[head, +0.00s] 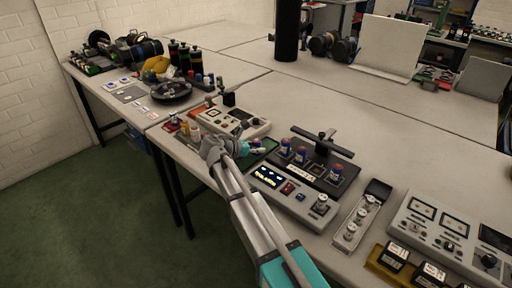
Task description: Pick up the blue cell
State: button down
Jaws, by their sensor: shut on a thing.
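My gripper (246,149) is at the end of my arm, low over the left end of the black cell holder. It is shut on a small blue cell (257,150), which shows only in part at the fingertips. My gripper is to the left of these cells. Whether the held cell touches anything below is too small to tell.
A dark post with a crossbar (322,141) rises behind the holder. A grey control box (293,196) lies in front. A beige device (237,122) and small bottles (194,132) are to the left. A tray of metal parts (361,214) is right.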

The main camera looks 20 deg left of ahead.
jog(key=shift+r, duration=0.1)
notch_tip(320, 180, up, 3)
jog(key=p, duration=0.3)
jog(key=s+d+r+p, duration=0.5)
jog(key=s+r+p, duration=0.4)
jog(key=s, duration=0.4)
jog(key=shift+r+p, duration=0.4)
jog(key=shift+p, duration=0.1)
jog(key=shift+s, duration=0.2)
